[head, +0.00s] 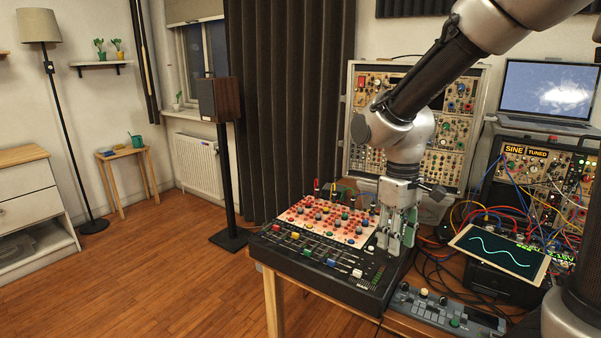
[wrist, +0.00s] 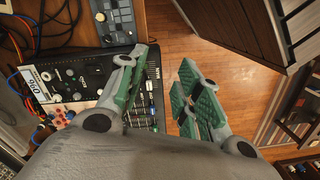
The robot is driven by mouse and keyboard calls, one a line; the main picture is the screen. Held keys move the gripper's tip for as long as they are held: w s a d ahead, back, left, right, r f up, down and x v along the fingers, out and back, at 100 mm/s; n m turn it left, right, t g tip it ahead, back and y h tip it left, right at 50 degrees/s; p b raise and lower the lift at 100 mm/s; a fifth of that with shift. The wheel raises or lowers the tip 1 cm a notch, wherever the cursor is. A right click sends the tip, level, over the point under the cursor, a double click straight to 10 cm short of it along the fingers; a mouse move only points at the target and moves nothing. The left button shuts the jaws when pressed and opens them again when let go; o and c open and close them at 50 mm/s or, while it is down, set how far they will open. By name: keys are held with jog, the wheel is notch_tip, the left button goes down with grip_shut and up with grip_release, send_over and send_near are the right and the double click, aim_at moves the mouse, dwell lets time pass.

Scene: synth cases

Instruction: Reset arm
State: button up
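My gripper (head: 396,244) points down over the right end of a black mixer (head: 322,278) with red, green and white knobs and a row of coloured faders. In the wrist view my gripper (wrist: 162,68) has its two green-padded fingers apart, with nothing between them. The mixer (wrist: 152,88) shows behind the left finger there, partly hidden. I cannot tell how far the fingertips are above its panel.
Right of my gripper are a tablet (head: 499,252) showing a sine wave, a small grey controller (head: 447,311) and tangled cables. A modular rack (head: 447,150) and a laptop (head: 546,92) stand behind. A speaker (head: 219,99) on a stand is left; wooden floor (head: 165,270) is open.

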jog(key=s+d+r+m+t, duration=0.5)
jog(key=s+d+r+m, duration=0.1)
jog(key=s+d+r, duration=0.5)
jog(key=s+d, duration=0.2)
jog(key=d, duration=0.1)
jog(key=shift+r+m, duration=0.25)
jog(key=shift+m, duration=0.05)
jog(key=shift+c, duration=0.2)
dwell(2.6)
